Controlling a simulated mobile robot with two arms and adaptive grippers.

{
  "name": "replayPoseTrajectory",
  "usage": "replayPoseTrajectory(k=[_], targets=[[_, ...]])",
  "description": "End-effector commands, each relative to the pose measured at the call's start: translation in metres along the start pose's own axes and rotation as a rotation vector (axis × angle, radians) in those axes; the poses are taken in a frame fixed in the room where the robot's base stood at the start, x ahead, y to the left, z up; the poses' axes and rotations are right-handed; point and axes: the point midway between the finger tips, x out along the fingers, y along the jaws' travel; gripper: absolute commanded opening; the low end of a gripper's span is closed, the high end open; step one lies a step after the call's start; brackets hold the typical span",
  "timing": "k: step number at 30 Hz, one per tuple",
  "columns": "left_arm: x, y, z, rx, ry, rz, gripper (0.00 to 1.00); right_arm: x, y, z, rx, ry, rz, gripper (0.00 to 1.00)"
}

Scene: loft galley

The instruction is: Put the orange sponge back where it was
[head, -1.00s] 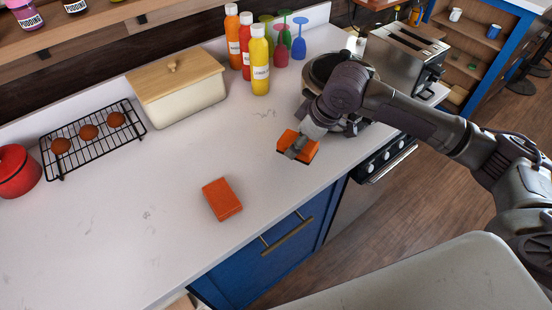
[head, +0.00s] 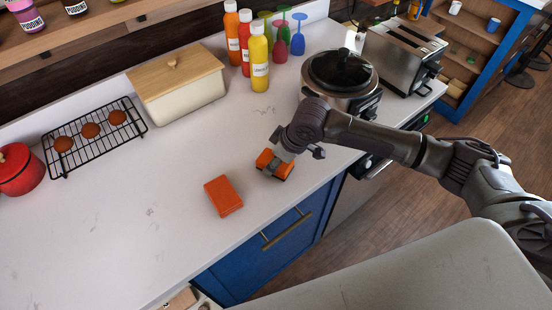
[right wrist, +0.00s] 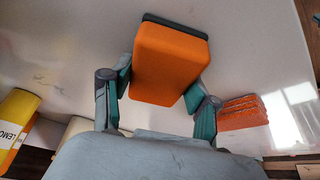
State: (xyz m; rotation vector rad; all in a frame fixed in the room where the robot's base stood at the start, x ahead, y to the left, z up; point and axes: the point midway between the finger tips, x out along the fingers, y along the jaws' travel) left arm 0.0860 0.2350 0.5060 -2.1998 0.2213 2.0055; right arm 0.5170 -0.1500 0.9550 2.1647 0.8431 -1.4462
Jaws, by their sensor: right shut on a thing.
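The orange sponge (head: 264,158) is between the fingers of my right gripper (head: 275,165), over the counter right of the middle. In the right wrist view the sponge (right wrist: 170,65) has a dark layer along one face, and a finger of the gripper (right wrist: 162,92) presses each side. I cannot tell if the sponge touches the counter. An orange-red block (head: 223,196) lies flat on the counter, left of and nearer than the held sponge, apart from it. The block also shows in the right wrist view (right wrist: 242,112) with a rough layered side. My left gripper is not in view.
A lidded pot cooker (head: 338,82) and a toaster (head: 400,55) stand behind and right of the gripper. Bottles (head: 259,60), coloured glasses (head: 298,40) and a wooden-lidded bin (head: 180,92) line the back. A wire rack (head: 92,138) is at left. The counter (head: 130,220) at front left is clear.

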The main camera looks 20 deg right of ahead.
Motion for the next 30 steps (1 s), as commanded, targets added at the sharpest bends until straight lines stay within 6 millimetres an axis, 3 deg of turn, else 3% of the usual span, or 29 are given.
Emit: replayPoseTrajectory(k=[1, 6, 17, 20, 30], targets=[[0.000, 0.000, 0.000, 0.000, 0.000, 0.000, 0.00, 0.001, 0.000, 0.001, 0.000, 0.000, 0.000, 0.61], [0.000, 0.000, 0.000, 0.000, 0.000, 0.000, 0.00, 0.001, 0.000, 0.000, 0.000, 0.000, 0.000, 0.84], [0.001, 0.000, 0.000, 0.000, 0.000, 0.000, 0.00, -0.004, 0.001, 0.000, 0.000, 0.000, 0.001, 0.84], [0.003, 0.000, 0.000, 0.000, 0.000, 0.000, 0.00, -0.015, 0.001, -0.001, -0.001, 0.002, 0.002, 0.84], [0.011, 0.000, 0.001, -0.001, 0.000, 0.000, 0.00, -0.086, 0.001, 0.000, -0.001, 0.002, 0.002, 0.84]])
